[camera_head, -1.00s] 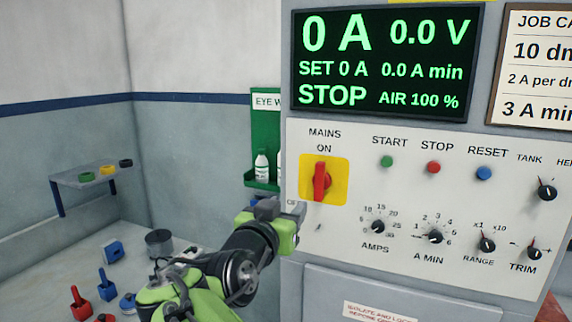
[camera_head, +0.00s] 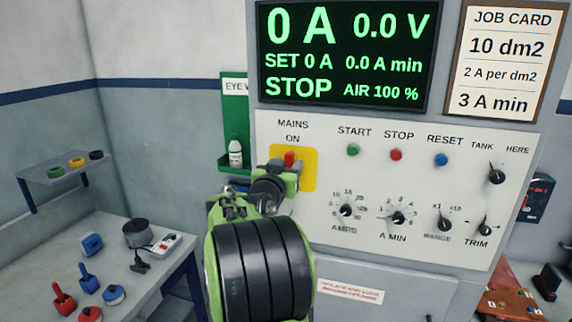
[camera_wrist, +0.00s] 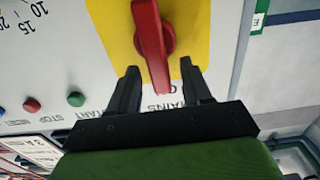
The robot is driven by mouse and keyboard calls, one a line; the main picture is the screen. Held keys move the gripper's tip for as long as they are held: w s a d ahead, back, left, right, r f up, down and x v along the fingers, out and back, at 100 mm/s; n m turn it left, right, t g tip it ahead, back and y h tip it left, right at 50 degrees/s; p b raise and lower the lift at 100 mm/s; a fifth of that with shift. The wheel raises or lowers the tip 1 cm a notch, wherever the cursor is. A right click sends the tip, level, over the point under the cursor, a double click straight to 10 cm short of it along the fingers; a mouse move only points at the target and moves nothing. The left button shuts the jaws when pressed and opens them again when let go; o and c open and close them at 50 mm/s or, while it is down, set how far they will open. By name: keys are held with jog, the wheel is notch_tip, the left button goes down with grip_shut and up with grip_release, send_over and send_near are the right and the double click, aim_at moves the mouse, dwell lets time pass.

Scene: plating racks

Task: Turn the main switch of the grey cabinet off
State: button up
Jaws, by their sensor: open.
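The grey cabinet (camera_head: 388,262) has a white control panel. Its main switch, a red handle (camera_head: 290,158) on a yellow plate (camera_head: 308,180), sits under the labels MAINS and ON. In the head view my gripper (camera_head: 277,180) is in front of the switch and hides most of it; only the top of the handle shows, pointing up to ON. In the wrist view the red handle (camera_wrist: 150,35) shows in front of the yellow plate (camera_wrist: 190,30). My gripper (camera_wrist: 160,68) is open, with one finger on each side of the handle's ON end and visible gaps on both sides.
The start (camera_head: 353,150), stop (camera_head: 396,155) and reset (camera_head: 441,160) buttons are right of the switch, with several black knobs below. The display (camera_head: 345,55) reads STOP and 0 A. A green eye-wash holder (camera_head: 234,115) is on the left, with a low table (camera_head: 40,265) beyond.

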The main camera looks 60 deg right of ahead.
jog(key=shift+a, duration=0.1)
grip_shut()
jog(key=shift+f, duration=0.1)
jog(key=shift+w+a+f+n+b, duration=0.1)
jog(key=shift+w+f+n, duration=0.35)
jog(key=shift+n, duration=2.55)
jog(key=shift+w+a+f+n+b, duration=0.15)
jog(key=shift+w+f+n, duration=0.3)
jog(key=shift+n, duration=2.55)
jog(key=shift+w+d+f+n+b, duration=0.1)
jog(key=shift+w+f+n, duration=0.3)
jog(key=shift+n, duration=2.6)
jog(key=shift+f, duration=0.1)
grip_release()
